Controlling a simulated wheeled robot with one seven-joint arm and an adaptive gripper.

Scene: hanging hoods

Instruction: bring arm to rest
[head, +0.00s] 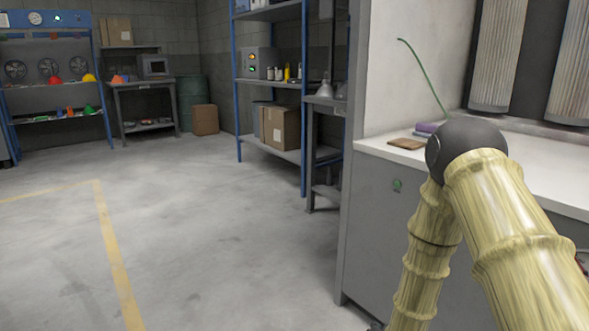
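My arm shows at the right of the head view as two bamboo-like links meeting at a dark round elbow. One link comes in from the lower right edge, and the other runs down past the bottom edge. My gripper is not in view, so its fingers and anything in them are hidden. The arm is in front of a grey cabinet (367,235) with a white worktop (545,186).
A brown flat block (405,143) and a purple item (428,127) lie on the worktop near the elbow. A thin green wire (425,75) rises there. Blue-framed shelves (239,100) stand behind. The concrete floor (200,240) at left is clear.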

